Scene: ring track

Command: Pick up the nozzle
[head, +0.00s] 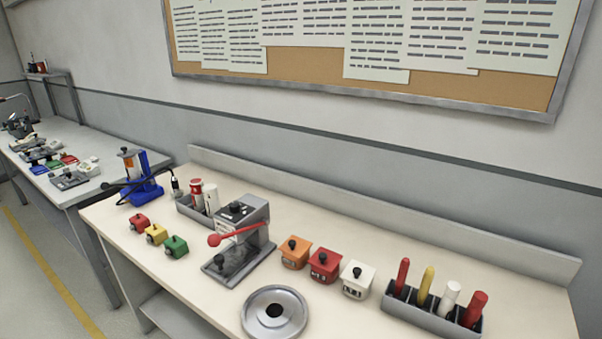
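I cannot tell for sure which thing is the nozzle. A small dark-and-light upright piece (175,186) stands beside the blue device (145,183) on the left part of the bench, and a black cable or hose shows at the device; this piece may be the nozzle. It is too small to make out well. It stands just left of a grey tray (190,212) holding a red-and-white spool-like item (196,194) and a white item (211,200). My gripper is not in view.
The bench (330,225) bears a grey press (238,255) with a red lever, several small coloured blocks, a round grey disc (273,336), and a rack (398,312) of coloured sticks. A low back rail (380,210) runs behind. Another bench (75,140) stands far left.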

